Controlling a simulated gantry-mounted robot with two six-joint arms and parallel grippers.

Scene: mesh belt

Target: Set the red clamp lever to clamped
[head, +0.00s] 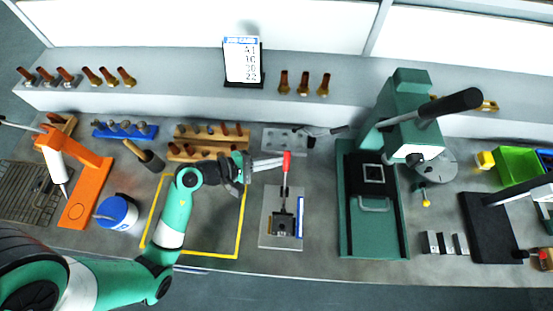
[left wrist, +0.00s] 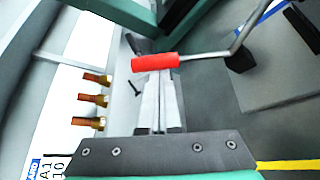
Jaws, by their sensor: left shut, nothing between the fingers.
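The red clamp lever (head: 287,161) has a red grip on a thin metal rod, rising from a toggle clamp (head: 283,222) on a grey plate (head: 268,236). In the head view the grip points toward the back of the bench. My left gripper (head: 281,161) is shut and empty, with its fingertips beside the left side of the red grip. In the left wrist view the red grip (left wrist: 155,62) lies across the ends of my left fingers (left wrist: 160,80). I cannot tell whether they touch. My right gripper is not in view.
A green press (head: 400,120) stands right of the clamp. A wooden rack (head: 205,153) and a grey plate with small parts (head: 283,139) are behind. A yellow outline (head: 238,235) marks clear bench at left. A blue-lidded tub (head: 115,211) stands farther left.

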